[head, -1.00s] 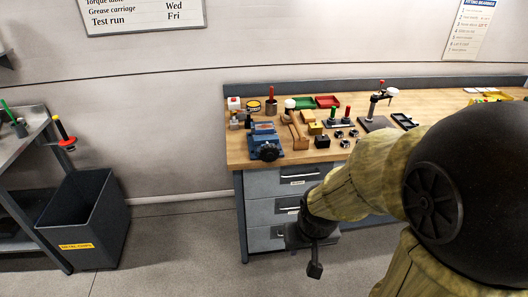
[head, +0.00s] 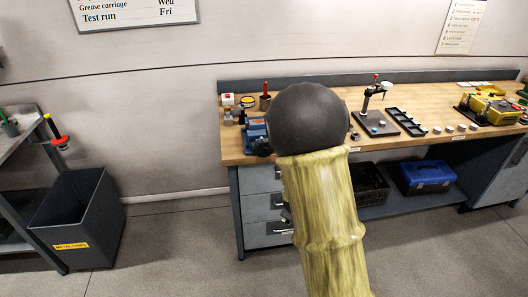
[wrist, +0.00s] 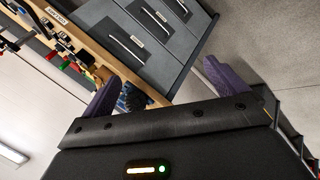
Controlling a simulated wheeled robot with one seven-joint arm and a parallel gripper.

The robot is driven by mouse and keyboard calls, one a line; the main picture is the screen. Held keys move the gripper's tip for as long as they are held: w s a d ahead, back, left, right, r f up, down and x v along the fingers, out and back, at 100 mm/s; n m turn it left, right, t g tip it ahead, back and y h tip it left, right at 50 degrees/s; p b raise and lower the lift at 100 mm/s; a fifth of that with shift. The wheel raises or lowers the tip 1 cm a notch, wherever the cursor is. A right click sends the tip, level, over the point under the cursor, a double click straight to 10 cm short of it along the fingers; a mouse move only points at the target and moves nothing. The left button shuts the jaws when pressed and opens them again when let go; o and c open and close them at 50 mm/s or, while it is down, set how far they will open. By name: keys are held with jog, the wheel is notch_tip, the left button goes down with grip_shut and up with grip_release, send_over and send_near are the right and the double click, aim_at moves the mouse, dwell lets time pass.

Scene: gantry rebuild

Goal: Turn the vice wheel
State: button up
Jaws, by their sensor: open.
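The blue vice (head: 256,134) stands at the left front corner of the wooden workbench, partly hidden by my arm in the head view. Its black wheel (head: 262,147) faces the front edge and shows only in part. In the wrist view a dark ribbed round thing, which looks like the vice wheel (wrist: 133,97), shows beside the left finger, beyond the fingertips. My gripper (wrist: 160,90) is open, with its two purple fingers wide apart and nothing between them. In the head view my gripper is mostly hidden behind my arm.
The workbench (head: 420,120) has grey drawers below the vice. A press stand (head: 375,110) and a black tray (head: 406,121) stand to the right. A grey bin (head: 75,215) stands on the floor at left, with free floor between it and the bench.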

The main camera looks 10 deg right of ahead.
aim_at(264, 151)
jog(key=w+d+f+n+t+h+b, duration=0.1)
jog(key=w+f+n+t, duration=0.15)
jog(key=w+n, duration=0.3)
jog(key=w+d+f+n+t+h, duration=0.1)
jog(key=w+f+n+t, duration=0.15)
jog(key=w+n, duration=0.35)
jog(key=w+a+r+n+t+y, duration=0.1)
jog(key=w+a+n+t+y, duration=0.2)
jog(key=n, duration=1.1)
jog(key=a+t+y, duration=0.1)
jog(key=a+t, duration=0.1)
jog(key=a, duration=0.1)
jog(key=shift+w+a+r+t+b, duration=0.2)
jog(key=shift+w+t+b, duration=0.1)
jog(key=shift+w+b, duration=0.05)
jog(key=shift+w+n, duration=0.1)
jog(key=shift+n, duration=0.15)
jog(key=shift+w+p, duration=1.7)
jog(key=shift+w, duration=6.9)
jog(key=c, duration=1)
